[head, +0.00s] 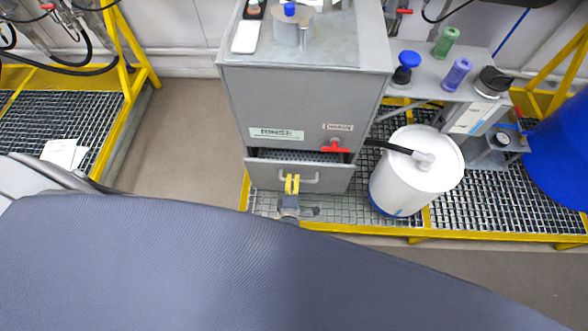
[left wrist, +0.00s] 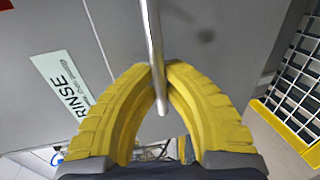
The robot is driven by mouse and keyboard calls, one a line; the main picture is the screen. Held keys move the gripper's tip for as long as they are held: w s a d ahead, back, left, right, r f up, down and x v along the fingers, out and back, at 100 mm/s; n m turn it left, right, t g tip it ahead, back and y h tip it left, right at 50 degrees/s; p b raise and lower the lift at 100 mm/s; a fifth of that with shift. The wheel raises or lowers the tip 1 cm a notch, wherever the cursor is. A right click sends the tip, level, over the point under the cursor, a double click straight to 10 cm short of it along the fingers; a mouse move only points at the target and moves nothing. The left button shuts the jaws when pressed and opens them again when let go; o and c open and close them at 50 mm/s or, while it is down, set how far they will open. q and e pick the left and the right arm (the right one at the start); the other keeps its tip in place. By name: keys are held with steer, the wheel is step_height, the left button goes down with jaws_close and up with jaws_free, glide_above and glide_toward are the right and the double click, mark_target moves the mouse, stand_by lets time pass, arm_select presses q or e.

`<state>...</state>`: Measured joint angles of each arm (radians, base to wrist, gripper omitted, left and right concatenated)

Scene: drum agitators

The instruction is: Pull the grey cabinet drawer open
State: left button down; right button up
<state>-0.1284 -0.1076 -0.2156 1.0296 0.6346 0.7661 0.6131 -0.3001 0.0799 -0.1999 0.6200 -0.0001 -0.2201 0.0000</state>
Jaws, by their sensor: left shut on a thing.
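The grey cabinet (head: 285,100) stands upright in the middle of the head view. Its drawer (head: 262,172) is at the bottom, and a dark gap shows above the drawer front. The drawer has a metal bar handle (head: 313,181). My left gripper (head: 292,180) has yellow fingers at this handle. In the left wrist view the fingers (left wrist: 164,70) meet around the handle bar (left wrist: 155,50), shut on it. The RINSE label (left wrist: 62,85) shows beside them. My right gripper is not in view.
A red-handled valve (head: 335,149) with a black hose sits right above the drawer. A white drum (head: 415,175) stands close on the right, with a blue barrel (head: 562,150) farther right. Yellow-edged grating (head: 350,212) lies below. Floor left of the cabinet is clear.

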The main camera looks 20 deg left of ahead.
arm_select(q)
steer(key=f+v, duration=0.2)
steer(key=v, duration=1)
steer(key=shift+s+f, duration=0.25)
steer(key=shift+f, duration=0.05)
steer(key=c, duration=1.5)
jaws_free()
steer(key=shift+o, duration=0.2)
steer(key=shift+s+d, duration=0.1)
